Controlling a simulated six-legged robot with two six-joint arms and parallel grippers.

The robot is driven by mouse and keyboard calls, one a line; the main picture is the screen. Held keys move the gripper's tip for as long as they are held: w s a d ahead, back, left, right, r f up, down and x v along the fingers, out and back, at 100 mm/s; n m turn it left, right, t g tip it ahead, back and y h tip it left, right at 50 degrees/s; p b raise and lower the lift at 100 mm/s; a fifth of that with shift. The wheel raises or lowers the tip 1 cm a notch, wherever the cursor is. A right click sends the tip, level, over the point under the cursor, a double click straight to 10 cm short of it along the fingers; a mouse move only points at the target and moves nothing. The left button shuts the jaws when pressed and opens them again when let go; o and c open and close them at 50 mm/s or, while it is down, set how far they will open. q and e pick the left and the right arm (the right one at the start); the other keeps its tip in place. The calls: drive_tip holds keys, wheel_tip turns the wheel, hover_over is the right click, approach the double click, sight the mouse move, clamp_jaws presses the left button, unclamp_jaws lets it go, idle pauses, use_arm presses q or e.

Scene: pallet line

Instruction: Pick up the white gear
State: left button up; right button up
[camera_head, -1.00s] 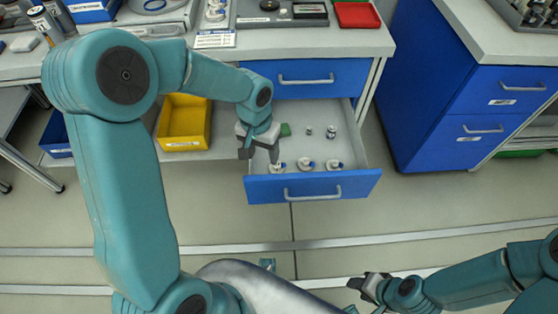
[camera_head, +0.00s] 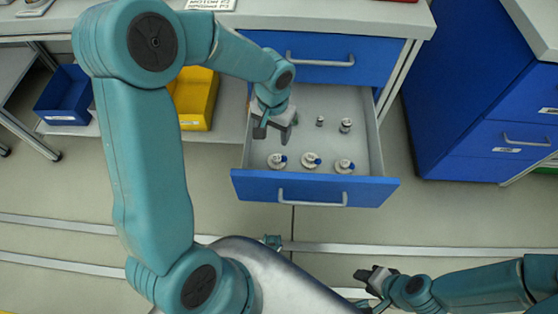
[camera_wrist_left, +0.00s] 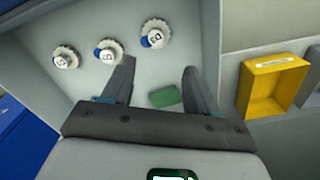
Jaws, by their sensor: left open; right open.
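Three whitish gear-like parts with blue marks lie in a row in the open drawer, near its front: left (camera_head: 277,161), middle (camera_head: 311,160) and right (camera_head: 344,166). I cannot tell which is the white gear. All three also show in the left wrist view (camera_wrist_left: 66,57) (camera_wrist_left: 110,51) (camera_wrist_left: 155,33). My left gripper (camera_head: 273,132) is open and empty at the drawer's left side, behind the left part; in the left wrist view its fingers (camera_wrist_left: 158,75) point toward the row. My right gripper (camera_head: 370,279) is open and empty at the lower right, away from the drawer.
The drawer (camera_head: 370,188) has a blue front. Two small metal parts (camera_head: 320,121) (camera_head: 346,125) stand farther back in it. A green block (camera_wrist_left: 165,96) lies on its floor. A yellow bin (camera_head: 196,97) and blue bin (camera_head: 65,96) are left. A blue cabinet (camera_head: 480,110) stands right.

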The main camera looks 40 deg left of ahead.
use_arm(q)
drive_tip(key=b, duration=0.1)
hover_over(277, 158)
drive_tip(key=a, duration=0.1)
wheel_tip(277, 158, down, 6)
drive_tip(key=shift+r, duration=0.1)
drive_tip(key=f, duration=0.2)
drive_tip(key=f+b, duration=0.2)
drive_tip(key=f, duration=0.1)
drive_tip(key=shift+d+f, duration=0.3)
drive_tip(key=shift+d, duration=0.1)
drive_tip(key=shift+r, duration=0.1)
clamp_jaws()
